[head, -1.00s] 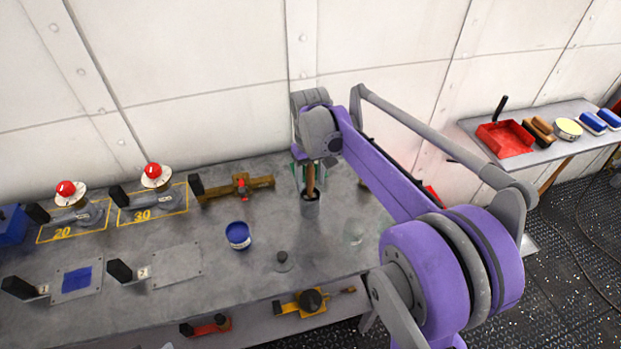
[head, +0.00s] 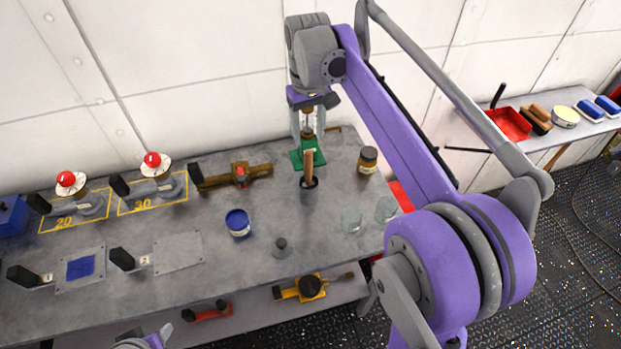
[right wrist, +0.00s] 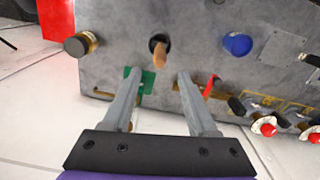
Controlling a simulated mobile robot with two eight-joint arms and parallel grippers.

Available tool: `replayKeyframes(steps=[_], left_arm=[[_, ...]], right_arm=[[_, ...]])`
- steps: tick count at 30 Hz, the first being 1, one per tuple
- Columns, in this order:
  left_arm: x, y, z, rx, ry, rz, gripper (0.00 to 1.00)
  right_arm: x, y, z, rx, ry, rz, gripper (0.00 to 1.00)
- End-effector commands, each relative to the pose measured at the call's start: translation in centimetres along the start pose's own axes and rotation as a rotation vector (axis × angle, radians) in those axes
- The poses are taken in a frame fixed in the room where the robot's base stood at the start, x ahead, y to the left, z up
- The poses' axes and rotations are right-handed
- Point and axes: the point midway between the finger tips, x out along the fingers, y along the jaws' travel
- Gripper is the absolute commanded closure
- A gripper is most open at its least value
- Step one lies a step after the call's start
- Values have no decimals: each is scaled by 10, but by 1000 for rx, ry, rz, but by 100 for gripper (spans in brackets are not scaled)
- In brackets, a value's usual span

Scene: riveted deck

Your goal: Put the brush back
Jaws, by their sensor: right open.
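The brush (head: 309,162) stands upright in a small grey cup (head: 309,184) on the workbench, its wooden handle sticking up and its lower end hidden inside. In the right wrist view the brush handle (right wrist: 160,55) leans out of the cup's dark mouth. My right gripper (head: 309,130) is open and empty, above and behind the brush in the head view. In the right wrist view its two fingers (right wrist: 157,78) are spread, with the handle beyond their tips and nothing between them. My left gripper does not show clearly; only a bit of purple and grey arm is at the bottom edge.
A green-based item (head: 302,157) stands just behind the cup. A brown jar (head: 367,160) is to its right and an open blue pot (head: 238,223) to its left. Glass discs (head: 352,220) and a small dark-knobbed weight (head: 282,247) lie in front.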

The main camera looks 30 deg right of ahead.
Motion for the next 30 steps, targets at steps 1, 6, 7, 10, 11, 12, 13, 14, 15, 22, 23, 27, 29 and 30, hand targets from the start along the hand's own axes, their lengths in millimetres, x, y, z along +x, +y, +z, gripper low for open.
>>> replayKeyframes(steps=[1, 6, 7, 10, 11, 12, 13, 14, 15, 22, 23, 27, 29, 30], left_arm=[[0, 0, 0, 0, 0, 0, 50], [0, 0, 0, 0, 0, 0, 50], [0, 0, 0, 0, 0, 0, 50], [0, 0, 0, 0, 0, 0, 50], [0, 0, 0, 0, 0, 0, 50], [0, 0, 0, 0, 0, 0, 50], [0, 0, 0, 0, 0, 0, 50], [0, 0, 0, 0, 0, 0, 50], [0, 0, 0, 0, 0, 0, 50], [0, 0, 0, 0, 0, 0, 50], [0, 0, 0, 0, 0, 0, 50], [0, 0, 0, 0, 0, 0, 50], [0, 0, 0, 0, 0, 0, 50], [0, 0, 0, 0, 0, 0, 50]], right_arm=[[0, -1, 2, -1, 3, 0, 41], [10, -18, 26, -14, 64, 7, 41], [15, -23, 34, -17, 85, 9, 41], [35, -41, 68, -32, 166, 12, 41], [42, -46, 79, -36, 192, 12, 41], [53, -53, 94, -41, 227, 12, 41], [62, -57, 105, -47, 253, 11, 41], [70, -61, 116, -50, 279, 10, 41], [83, -66, 130, -54, 312, 7, 41], [142, -84, 191, -75, 455, -12, 41], [147, -84, 195, -77, 465, -14, 41], [159, -87, 206, -78, 492, -19, 41], [160, -87, 206, -78, 495, -20, 41], [160, -87, 206, -78, 496, -20, 41]])
